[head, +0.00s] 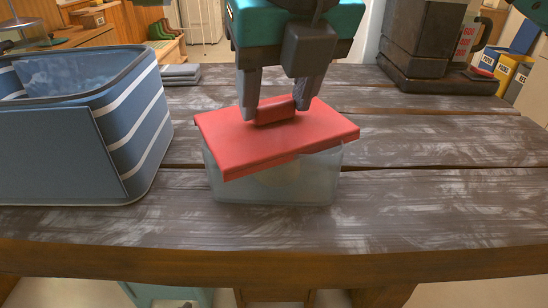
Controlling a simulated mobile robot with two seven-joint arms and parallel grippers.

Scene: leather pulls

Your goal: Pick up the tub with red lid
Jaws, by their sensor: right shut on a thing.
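The tub (275,183) is clear, with a pale thing faintly visible inside, and stands near the front middle of the table. Its red lid (240,145) has a raised red handle on top. The lid looks skewed on the tub, its front-left corner jutting past the wall. My right gripper (274,110) comes down from above with its fingers either side of the handle and is shut on it. The tub's base appears to be on the table. My left gripper is not in view.
A blue bin (60,155) with white stripes stands close at the left. A dark coffee machine (425,45) and small yellow-and-blue boxes (493,65) are at the back right. The wooden table (440,170) is clear right of the tub.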

